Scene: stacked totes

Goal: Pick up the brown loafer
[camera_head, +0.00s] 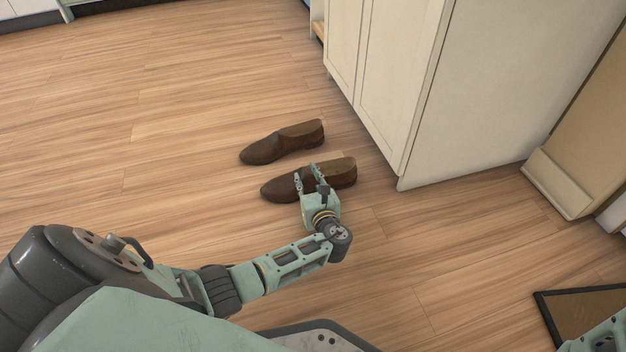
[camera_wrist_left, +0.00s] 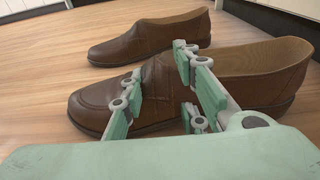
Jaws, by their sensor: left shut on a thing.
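Two brown loafers are in view, side by side with toes to the left. The near brown loafer (camera_head: 280,189) has my left gripper (camera_head: 310,176) at its middle, and it also shows in the left wrist view (camera_wrist_left: 265,75). In that view the fingers of my left gripper (camera_wrist_left: 165,90) are shut on the shoe around its mid part, and they hide some of its side. It appears to rest on the floor. The far brown loafer (camera_head: 283,143) lies just behind it, apart from the gripper, and also shows in the left wrist view (camera_wrist_left: 150,38).
A cream cabinet (camera_head: 385,80) stands just right of the shoes. The wood floor (camera_head: 130,150) is clear to the left. A tan box-like piece (camera_head: 580,150) stands at the far right, and a dark-framed flat panel (camera_head: 580,310) lies at the lower right.

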